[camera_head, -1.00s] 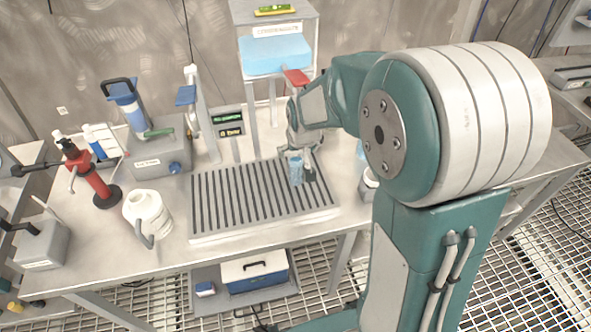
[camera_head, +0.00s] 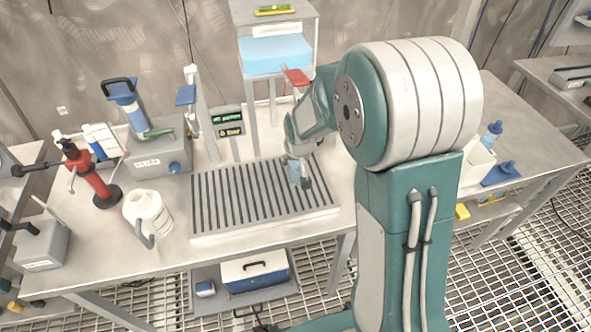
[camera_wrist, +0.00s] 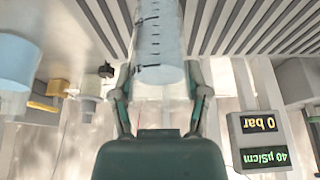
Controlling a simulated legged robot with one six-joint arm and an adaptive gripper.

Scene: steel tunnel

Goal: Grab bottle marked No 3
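A clear, light-blue cylinder with dark graduation marks (camera_wrist: 158,45) shows between my fingers in the wrist view. In the head view it is a small blue bottle shape (camera_head: 293,172) over the right part of the slatted tray (camera_head: 215,239). I can read no number on it. My gripper (camera_head: 299,174) is down at it, with one finger along each side in the wrist view (camera_wrist: 160,70). The fingers lie close to its sides, but I cannot tell whether they press on it. The gripper hides part of the bottle in the head view.
A white jug (camera_head: 150,214) and a red device (camera_head: 92,180) stand left of the tray. Two small displays (camera_head: 229,124) stand behind it. A shelf with a blue block (camera_head: 275,54) rises at the back.

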